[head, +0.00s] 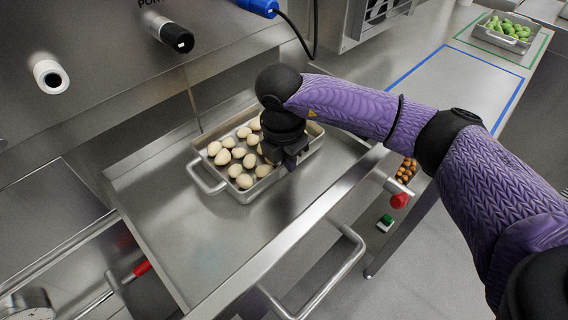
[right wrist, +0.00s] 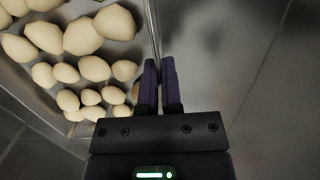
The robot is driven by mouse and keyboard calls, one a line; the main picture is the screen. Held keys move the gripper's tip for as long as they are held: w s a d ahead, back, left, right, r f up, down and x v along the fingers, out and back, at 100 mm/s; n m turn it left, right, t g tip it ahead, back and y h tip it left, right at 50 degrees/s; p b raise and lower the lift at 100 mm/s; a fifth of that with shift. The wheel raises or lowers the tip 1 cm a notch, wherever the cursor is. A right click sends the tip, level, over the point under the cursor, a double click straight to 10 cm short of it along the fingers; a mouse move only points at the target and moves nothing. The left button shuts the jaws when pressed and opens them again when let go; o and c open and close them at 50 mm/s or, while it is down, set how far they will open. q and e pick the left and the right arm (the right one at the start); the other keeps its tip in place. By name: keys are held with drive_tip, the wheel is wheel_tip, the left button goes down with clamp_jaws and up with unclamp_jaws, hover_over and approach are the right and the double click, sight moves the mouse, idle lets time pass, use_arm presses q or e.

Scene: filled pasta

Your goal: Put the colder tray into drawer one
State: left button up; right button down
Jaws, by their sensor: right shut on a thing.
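A steel tray (head: 207,187) full of pale, rounded pieces sits on a shallow steel surface with raised edges, like a pulled-out drawer (head: 190,255). My right gripper (head: 290,162) points down at the tray's right side, shut on its wall. In the right wrist view, the fingers (right wrist: 159,72) close at the tray wall (right wrist: 150,28), with the pale pieces to their left. A second steel tray (head: 498,42) with green pieces stands far off at the top right, inside a green outline. No drawer number is readable. My left gripper is out of view.
A blue outline (head: 444,49) on the right counter encloses bare steel. A steel panel with a black knob (head: 176,38) and a white knob (head: 50,75) rises behind the tray. A loop handle (head: 340,275) juts out in front. The drawer's front left is clear.

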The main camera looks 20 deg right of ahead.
drive_tip(key=shift+f, duration=0.35)
drive_tip(key=c, duration=0.8)
unclamp_jaws()
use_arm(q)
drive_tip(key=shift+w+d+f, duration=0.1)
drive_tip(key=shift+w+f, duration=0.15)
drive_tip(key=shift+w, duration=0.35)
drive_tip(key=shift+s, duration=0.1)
use_arm(e)
drive_tip(key=shift+r+p, duration=0.3)
drive_tip(key=shift+r, duration=0.15)
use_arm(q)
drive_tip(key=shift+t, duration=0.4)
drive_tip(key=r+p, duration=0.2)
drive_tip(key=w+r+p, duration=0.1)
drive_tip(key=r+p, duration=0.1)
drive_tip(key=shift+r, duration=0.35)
use_arm(e)
wheel_tip(320, 180, up, 11)
drive_tip(key=a, duration=0.1)
drive_tip(key=shift+s+a+r, duration=0.2)
drive_tip(key=shift+s, duration=0.05)
